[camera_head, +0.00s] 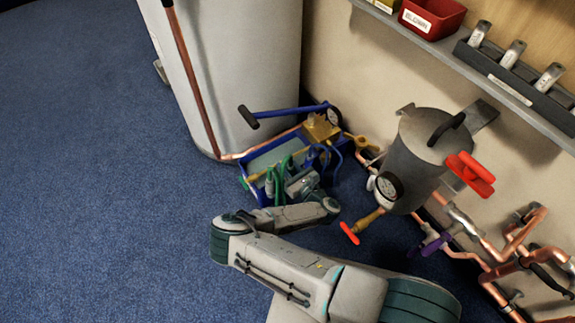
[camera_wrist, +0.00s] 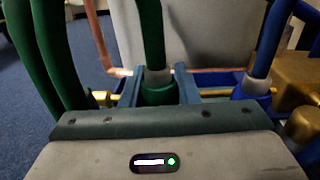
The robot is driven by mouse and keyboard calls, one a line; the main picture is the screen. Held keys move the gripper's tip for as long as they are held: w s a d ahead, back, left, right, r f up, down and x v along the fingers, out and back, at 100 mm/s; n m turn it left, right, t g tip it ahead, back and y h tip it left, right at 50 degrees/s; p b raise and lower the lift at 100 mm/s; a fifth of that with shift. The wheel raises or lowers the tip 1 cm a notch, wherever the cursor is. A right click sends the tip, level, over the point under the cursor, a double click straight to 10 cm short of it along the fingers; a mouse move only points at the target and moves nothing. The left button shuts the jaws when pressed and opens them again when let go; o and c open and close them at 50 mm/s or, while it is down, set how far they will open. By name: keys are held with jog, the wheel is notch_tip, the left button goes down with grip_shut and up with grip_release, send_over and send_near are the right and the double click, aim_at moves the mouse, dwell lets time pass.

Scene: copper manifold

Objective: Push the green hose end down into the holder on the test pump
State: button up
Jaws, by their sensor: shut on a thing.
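The test pump (camera_head: 248,178) is a blue open tray with a long blue lever, a brass block and a gauge, on the carpet beside the white cylinder. In the wrist view, my gripper (camera_wrist: 158,92) has its two fingers on either side of the green hose end (camera_wrist: 157,76), shut on it. The hose end has a grey collar, and its green hose rises roughly upright. A green round part shows just below the collar; its seat is hidden by my gripper body. I cannot tell the holder apart or how deep the end sits. In the head view, my gripper (camera_head: 300,183) is over the tray.
A blue hose with a grey collar (camera_wrist: 257,86) stands right of my gripper, near brass fittings (camera_wrist: 298,85). Thick green hoses (camera_wrist: 42,60) loop at left. Open carpet (camera_head: 90,190) is at left.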

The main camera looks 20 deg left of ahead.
jog(key=shift+f, duration=0.55)
jog(key=o, duration=1.1)
